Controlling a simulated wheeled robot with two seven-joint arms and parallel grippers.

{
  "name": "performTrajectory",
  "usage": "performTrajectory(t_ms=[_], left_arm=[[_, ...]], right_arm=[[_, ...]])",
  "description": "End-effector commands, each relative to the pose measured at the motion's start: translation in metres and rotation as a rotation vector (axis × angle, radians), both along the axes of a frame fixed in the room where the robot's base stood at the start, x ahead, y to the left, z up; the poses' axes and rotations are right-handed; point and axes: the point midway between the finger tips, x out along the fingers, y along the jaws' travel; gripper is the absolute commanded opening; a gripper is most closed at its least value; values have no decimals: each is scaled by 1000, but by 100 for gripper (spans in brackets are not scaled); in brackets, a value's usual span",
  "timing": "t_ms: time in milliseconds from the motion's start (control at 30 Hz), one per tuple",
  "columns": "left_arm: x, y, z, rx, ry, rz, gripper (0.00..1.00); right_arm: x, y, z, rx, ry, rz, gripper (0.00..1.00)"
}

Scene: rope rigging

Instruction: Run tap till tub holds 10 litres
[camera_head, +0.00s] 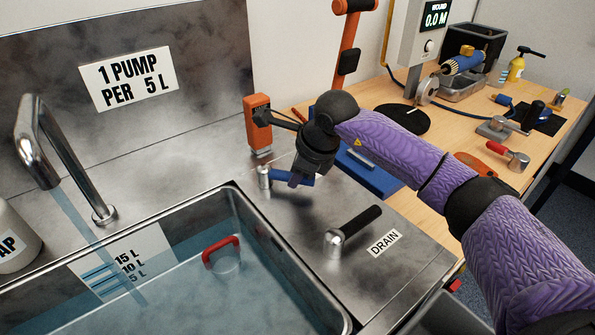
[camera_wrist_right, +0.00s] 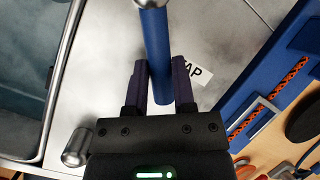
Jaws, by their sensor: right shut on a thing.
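The curved metal tap spout (camera_head: 45,140) pours a thin blue stream into the steel tub (camera_head: 335,312). The tub holds clear bluish water. A scale plate (camera_head: 98,277) on its far wall reads 15 L, 10 L and 5 L; I cannot tell exactly which mark the water meets. The blue tap lever (camera_head: 304,180) sits on a metal pivot right of the tub. My right gripper (camera_head: 299,178) is shut on this lever, seen between the fingers (camera_wrist_right: 158,85) in the right wrist view, beside a partly hidden TAP label (camera_wrist_right: 193,73). My left gripper is not in view.
A black-handled drain lever (camera_head: 358,228) stands near a DRAIN label (camera_head: 384,242). A red-handled clear item (camera_head: 222,252) is in the tub. A sign (camera_head: 129,78) reads "1 PUMP PER 5 L". An orange box (camera_head: 258,125) stands behind the gripper. A wooden bench with tools is right.

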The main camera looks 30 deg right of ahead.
Motion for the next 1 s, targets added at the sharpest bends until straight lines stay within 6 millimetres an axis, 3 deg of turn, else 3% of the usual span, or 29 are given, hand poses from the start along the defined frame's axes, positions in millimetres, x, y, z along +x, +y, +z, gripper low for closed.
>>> performTrajectory(t_ms=[400,1000], left_arm=[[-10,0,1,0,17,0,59],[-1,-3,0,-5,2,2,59]], right_arm=[[0,0,0,0,0,0,0],[0,0,0,1,-1,0,0]])
